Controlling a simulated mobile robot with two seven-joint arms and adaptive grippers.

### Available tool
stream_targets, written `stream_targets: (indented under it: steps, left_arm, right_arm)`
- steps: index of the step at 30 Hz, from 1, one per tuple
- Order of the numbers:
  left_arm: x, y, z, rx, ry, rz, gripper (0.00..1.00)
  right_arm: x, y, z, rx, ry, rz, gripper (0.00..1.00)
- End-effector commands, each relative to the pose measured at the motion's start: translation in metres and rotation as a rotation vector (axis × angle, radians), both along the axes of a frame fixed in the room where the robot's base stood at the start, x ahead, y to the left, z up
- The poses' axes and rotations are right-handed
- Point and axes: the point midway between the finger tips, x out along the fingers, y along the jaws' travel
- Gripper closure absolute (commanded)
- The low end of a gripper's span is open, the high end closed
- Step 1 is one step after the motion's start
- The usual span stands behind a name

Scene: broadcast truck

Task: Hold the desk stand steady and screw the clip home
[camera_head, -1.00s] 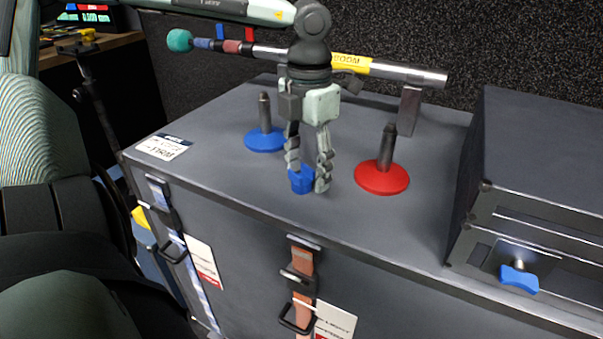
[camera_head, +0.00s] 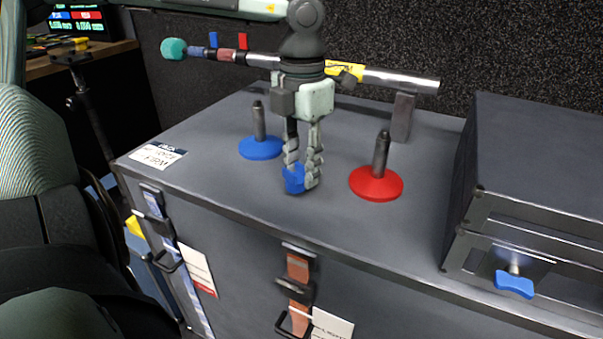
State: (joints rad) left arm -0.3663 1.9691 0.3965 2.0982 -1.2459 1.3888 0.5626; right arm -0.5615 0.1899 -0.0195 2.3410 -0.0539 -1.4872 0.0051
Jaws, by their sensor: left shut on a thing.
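Two desk stands are upright on the grey flight case. One has a blue round base (camera_head: 261,148) with a dark post, the other a red round base (camera_head: 376,184) with a dark post. A small blue clip (camera_head: 294,180) is at the case top between them, nearer the front edge. My left gripper (camera_head: 302,172) points down and is shut on the blue clip, whose far side its fingers partly hide. The clip is apart from both stands. My right gripper is not in view.
A boom pole (camera_head: 400,79) with a teal tip (camera_head: 173,48) lies behind the stands on a grey support (camera_head: 403,117). A dark rack box (camera_head: 540,165) with a blue knob (camera_head: 514,284) stands at right. A printed label (camera_head: 157,156) is at the left corner.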

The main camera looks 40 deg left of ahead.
Motion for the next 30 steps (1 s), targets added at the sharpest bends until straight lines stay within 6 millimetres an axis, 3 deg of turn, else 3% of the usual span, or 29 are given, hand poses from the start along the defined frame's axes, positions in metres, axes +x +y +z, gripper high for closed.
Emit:
stream_targets:
  steps: [3, 15, 22, 30]
  left_arm:
    - [0.0, 0.0, 0.027, 0.001, -0.007, 0.001, 0.94]
    - [-0.081, -0.023, 0.073, -0.001, -0.007, -0.002, 0.94]
    - [-0.106, -0.03, 0.088, -0.001, -0.003, -0.001, 0.94]
    - [-0.113, -0.032, 0.091, 0.001, 0.0, 0.0, 0.94]
  right_arm:
    - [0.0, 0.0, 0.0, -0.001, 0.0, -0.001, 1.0]
    - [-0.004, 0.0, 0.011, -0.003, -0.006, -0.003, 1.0]
    - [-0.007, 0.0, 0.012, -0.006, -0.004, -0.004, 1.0]
    - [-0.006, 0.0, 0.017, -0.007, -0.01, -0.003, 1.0]
